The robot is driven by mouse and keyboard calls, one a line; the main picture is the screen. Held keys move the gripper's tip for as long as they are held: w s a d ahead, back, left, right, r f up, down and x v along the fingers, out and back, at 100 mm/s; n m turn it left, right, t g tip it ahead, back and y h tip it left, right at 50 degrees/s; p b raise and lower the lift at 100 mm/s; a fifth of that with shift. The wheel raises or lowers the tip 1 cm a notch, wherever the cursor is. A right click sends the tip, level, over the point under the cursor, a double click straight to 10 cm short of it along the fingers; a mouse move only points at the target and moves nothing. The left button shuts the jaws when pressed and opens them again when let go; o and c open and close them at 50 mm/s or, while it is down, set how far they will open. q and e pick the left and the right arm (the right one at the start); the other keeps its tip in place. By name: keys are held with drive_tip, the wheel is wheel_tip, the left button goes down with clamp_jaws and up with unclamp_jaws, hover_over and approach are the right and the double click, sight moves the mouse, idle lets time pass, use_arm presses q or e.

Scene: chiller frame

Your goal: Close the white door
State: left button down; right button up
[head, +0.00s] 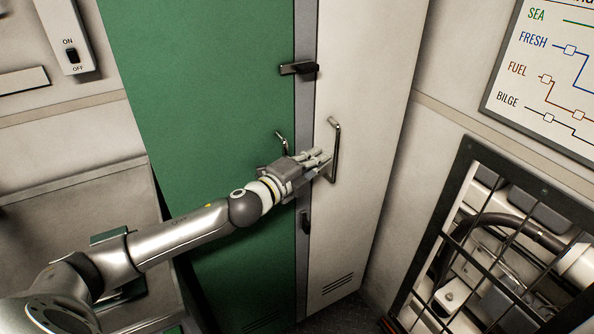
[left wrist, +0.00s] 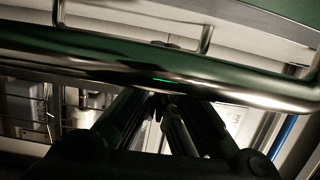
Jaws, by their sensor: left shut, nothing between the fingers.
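The white door (head: 365,110) is a tall panel right of the green door (head: 205,110), with a vertical bar handle (head: 335,150) and vent slots low down. I cannot tell whether it is fully shut. My left gripper (head: 325,163) reaches across the green door, its shut, empty fingers at the lower part of the white door's handle. Contact is unclear. In the left wrist view a shiny metal bar (left wrist: 190,72) crosses close in front of the dark fingers (left wrist: 162,100). My right gripper is not in view.
A dark latch (head: 303,69) sits high on the grey strip between the doors. The green door's handle (head: 282,141) is partly behind my gripper. A barred opening with pipes (head: 500,250) and a line chart (head: 550,75) are at right; a switch (head: 71,55) is at upper left.

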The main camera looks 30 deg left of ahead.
use_arm(q)
drive_tip(key=v, duration=1)
drive_tip(key=shift+s, duration=0.1)
